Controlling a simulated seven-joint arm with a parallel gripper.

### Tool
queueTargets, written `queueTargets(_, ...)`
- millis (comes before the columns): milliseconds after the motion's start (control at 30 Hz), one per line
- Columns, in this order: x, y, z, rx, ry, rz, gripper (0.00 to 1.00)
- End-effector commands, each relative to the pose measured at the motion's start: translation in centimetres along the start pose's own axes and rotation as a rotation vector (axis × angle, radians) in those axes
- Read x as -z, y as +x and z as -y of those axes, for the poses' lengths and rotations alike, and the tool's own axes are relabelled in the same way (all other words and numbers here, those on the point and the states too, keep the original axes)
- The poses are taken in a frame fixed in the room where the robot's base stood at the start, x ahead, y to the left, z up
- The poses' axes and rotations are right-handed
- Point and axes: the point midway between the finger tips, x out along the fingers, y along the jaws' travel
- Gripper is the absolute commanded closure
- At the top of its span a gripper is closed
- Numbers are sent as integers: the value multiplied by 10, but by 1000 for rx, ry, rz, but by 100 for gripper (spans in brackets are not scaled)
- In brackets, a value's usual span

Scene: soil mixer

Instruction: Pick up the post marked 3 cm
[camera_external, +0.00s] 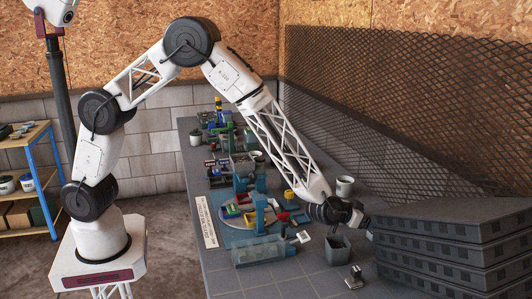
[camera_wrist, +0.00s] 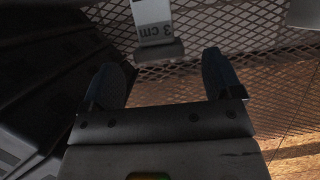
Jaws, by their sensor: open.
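The post marked 3 cm (camera_wrist: 152,14) shows in the wrist view at the top, a pale post with dark lettering that reads upside down and a darker grey end below it. My gripper (camera_wrist: 161,62) is open, with one dark finger on each side. The post's near end lies just ahead of the gap between the fingertips, and nothing is between the fingers. In the external view my gripper (camera_external: 362,221) is low over the right side of the table, close to the dark crates. I cannot make out the post in that view.
Stacked dark crates (camera_external: 455,256) stand right of my gripper. A grey bin (camera_external: 337,250) and a pale cup (camera_external: 345,186) are close by. A blue mixer rig (camera_external: 261,214) stands left. Wire mesh (camera_external: 400,110) runs along the back.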

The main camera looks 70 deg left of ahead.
Motion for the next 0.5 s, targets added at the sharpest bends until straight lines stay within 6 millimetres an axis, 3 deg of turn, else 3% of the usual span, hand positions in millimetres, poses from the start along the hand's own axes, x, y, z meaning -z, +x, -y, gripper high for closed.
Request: queueTargets(500,0,5,0,0,0,-1,15)
